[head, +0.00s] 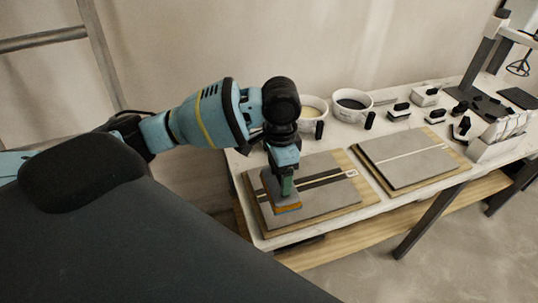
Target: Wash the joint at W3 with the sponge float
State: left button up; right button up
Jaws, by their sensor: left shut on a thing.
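My left gripper (286,171) is shut on the sponge float and points down over the nearer tile board. The sponge float (287,205) has a dark green grip and an orange-brown edge at its bottom. It is at the left part of the tiled panel (325,202), over or on the joint (325,182), which shows as dark bands with a pale line. Whether the sponge touches the tiles cannot be told. A second tiled panel (405,168) with a pale joint (412,152) lies to the right. Small tags on both panels are unreadable. My right gripper is out of view.
Two white buckets (352,105) (313,106) stand behind the panels, with several black-handled tools (399,111) to the right. A white rack (497,143) and a stand (480,62) are at the far right. The white table's (375,208) front edge is clear.

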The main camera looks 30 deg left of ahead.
pick_arm(q)
jog(key=w+a+m, duration=0.1)
jog(key=m, duration=0.1)
jog(key=w+a+m, duration=0.1)
jog(key=m, duration=0.1)
jog(key=w+a+f+m, duration=0.1)
jog(key=a+m, duration=0.1)
jog(key=shift+w+m, duration=0.2)
jog(key=shift+m, duration=0.2)
jog(key=shift+w+a+f+m+p, duration=0.1)
jog(key=shift+w+a+m+p, duration=0.15)
jog(key=shift+m, duration=0.3)
jog(key=shift+w+a+f+m+p, duration=0.1)
jog(key=shift+a+m, duration=0.2)
jog(key=shift+m, duration=0.25)
jog(key=shift+f, duration=0.1)
